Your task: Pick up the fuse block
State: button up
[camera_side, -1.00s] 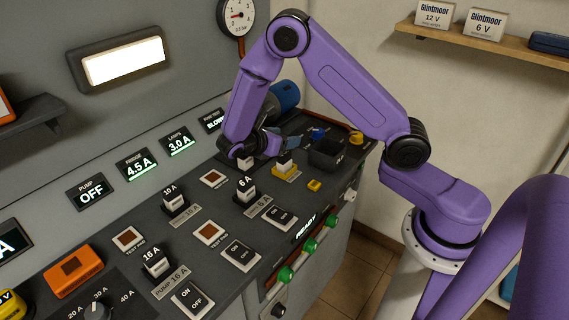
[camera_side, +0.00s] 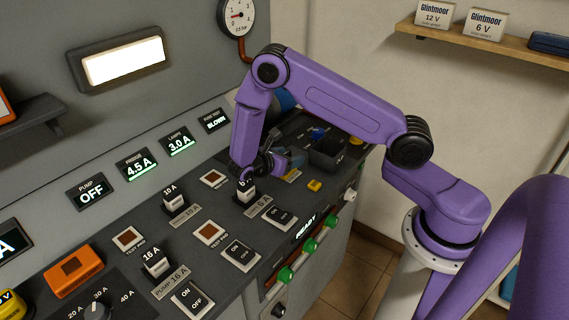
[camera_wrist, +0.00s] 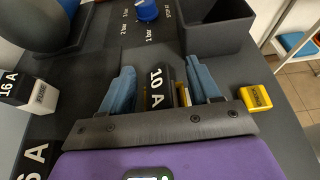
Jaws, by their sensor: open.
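My gripper (camera_wrist: 162,88) is open, with one blue fingertip at each side of the block and visible gaps between. I cannot tell how far down the fingers reach beside it. In the side view my gripper (camera_side: 284,162) is low over the right part of the sloping console, and it hides the block there. A bit of the yellow mount (camera_side: 292,175) shows beneath it.
A black open bin (camera_side: 325,155) stands just right of my gripper, and a small yellow piece (camera_side: 314,185) lies nearby. The upright 6 A block (camera_side: 246,195) is close on the left. The 10 A (camera_side: 174,203) and 16 A (camera_side: 156,264) blocks stand farther left.

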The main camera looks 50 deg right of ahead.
jog(key=shift+d+f, duration=0.1)
jog(key=shift+d, duration=0.15)
grip_shut()
jog(key=shift+r, duration=0.85)
jog(key=s+a+r, duration=0.3)
jog(key=s+r, duration=0.8)
jog(key=s, duration=0.2)
jog(key=w+a+r+n+t+y, duration=0.3)
jog(key=w+n+t+y, duration=0.1)
jog(key=w+n+t, duration=0.2)
jog(key=w+a+r+n+t+y, duration=0.3)
jog(key=w+n+t+y, duration=0.2)
jog(key=n, duration=0.3)
jog(key=shift+w+r+n+t, duration=0.35)
jog(key=shift+w+t, duration=0.25)
jog(key=shift+t, duration=0.3)
